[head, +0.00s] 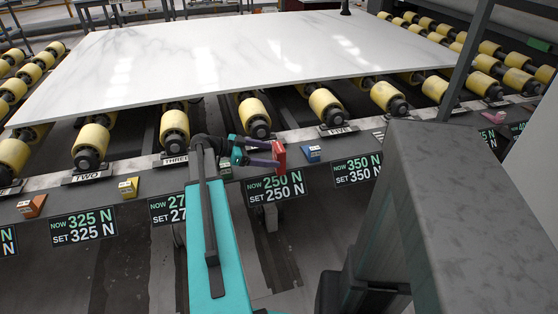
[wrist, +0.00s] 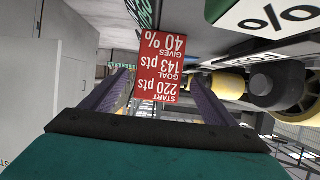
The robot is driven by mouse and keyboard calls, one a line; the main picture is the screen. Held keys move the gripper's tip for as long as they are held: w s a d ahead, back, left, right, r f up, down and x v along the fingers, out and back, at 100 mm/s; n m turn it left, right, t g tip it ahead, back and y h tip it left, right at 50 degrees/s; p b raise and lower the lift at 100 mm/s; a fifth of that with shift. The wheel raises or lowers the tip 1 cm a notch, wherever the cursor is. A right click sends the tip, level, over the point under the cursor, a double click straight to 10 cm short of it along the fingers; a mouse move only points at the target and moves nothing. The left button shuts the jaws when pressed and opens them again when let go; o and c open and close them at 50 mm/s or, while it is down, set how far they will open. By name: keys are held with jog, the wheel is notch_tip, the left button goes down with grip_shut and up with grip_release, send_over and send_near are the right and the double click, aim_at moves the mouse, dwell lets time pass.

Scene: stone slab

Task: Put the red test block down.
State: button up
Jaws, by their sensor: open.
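The red test block (head: 279,155) is at the front ledge of the roller table, just above the 250 N sign, at the tips of my gripper's fingers. I cannot tell whether it rests on the ledge. In the wrist view the right finger of my gripper (wrist: 160,84) looks close to the block's edge; contact is unclear.
A blue block (head: 311,153) stands on the ledge just right of the red one. A green block (head: 225,169) is left, beside my arm; yellow (head: 129,188) and orange (head: 32,206) blocks are farther left. Yellow rollers (head: 254,114) and a white marble slab (head: 230,62) lie behind.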

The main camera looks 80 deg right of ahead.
aim_at(275, 155)
jog(key=shift+s, duration=0.1)
jog(key=shift+p+x, duration=0.4)
jog(key=shift+x, duration=2.1)
jog(key=shift+a, duration=0.1)
jog(key=c, duration=1.6)
jog(key=shift+c, duration=0.2)
jog(key=shift+r, duration=0.1)
